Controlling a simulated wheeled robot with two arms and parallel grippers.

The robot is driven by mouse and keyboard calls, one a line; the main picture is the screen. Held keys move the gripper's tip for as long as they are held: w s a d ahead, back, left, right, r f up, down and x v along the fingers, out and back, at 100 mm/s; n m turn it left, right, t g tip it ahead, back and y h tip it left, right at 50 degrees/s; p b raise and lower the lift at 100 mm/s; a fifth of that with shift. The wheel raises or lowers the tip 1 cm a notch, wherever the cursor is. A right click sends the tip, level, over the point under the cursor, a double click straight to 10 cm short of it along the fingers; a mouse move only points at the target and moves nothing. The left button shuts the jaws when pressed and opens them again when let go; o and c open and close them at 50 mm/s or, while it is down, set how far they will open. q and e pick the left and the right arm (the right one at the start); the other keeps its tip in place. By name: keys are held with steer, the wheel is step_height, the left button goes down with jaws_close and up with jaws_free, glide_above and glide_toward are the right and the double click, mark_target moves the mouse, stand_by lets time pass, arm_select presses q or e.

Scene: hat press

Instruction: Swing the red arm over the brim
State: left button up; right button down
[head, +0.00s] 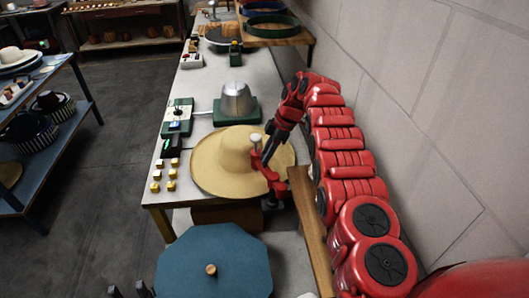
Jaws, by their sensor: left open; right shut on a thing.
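The straw hat (213,171) lies on the white table with its wide brim flat and its crown up. The red arm (258,160) rises from a dark base at the brim's front right edge and overlaps the brim and crown in the picture; it has a pale round end. My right gripper (269,148) reaches down from the right and is shut on the red arm, partly hiding it. The exact height of the red arm above the brim is hard to tell. My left gripper (128,290) shows only as two dark, spread fingertips at the bottom edge, empty.
A silver dome on a green base (236,101) stands behind the hat. Several yellow blocks (164,175) and green control boxes (179,112) line the table's left side. A teal octagonal top (214,262) is in front. A wooden board (309,222) and the wall (440,110) bound the right.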

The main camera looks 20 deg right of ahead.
steer(key=shift+s+f, duration=0.1)
steer(key=shift+f, duration=0.05)
steer(key=c, duration=0.6)
jaws_free()
steer(key=shift+d+r, duration=0.25)
steer(key=shift+r, duration=0.4)
steer(key=p+v, duration=1)
steer(key=shift+s+d+r+p, duration=0.1)
steer(key=shift+d+r+p, duration=0.1)
steer(key=shift+r+p, duration=0.1)
